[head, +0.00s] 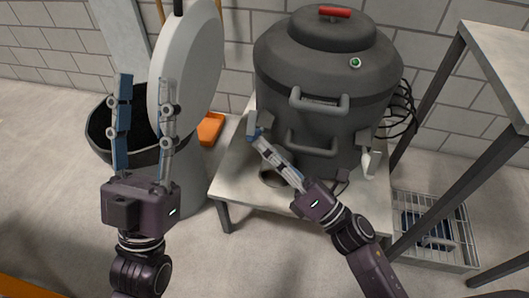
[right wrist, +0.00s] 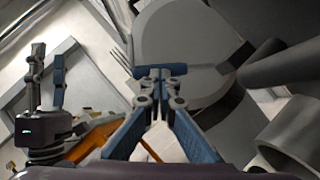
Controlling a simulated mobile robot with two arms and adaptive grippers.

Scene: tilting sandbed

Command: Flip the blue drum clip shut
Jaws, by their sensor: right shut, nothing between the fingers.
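The dark grey drum (head: 325,110) stands on a low table, its domed lid on top. The blue drum clip (head: 253,133) is at the drum's left side, by a grey bracket; a blue bar, apparently the clip, also shows in the right wrist view (right wrist: 160,71). My right gripper (head: 259,143) is shut and empty, its fingertips against or very close to the clip; contact is not certain. The fingers partly cover the clip, so its exact angle is hard to tell. My left gripper (head: 145,80) is open and empty, pointing up, left of the drum.
The low table (head: 232,186) carries the drum. A pale latch (head: 370,162) is on the drum's right side. A tall table (head: 495,45) and wire basket (head: 437,235) are at right.

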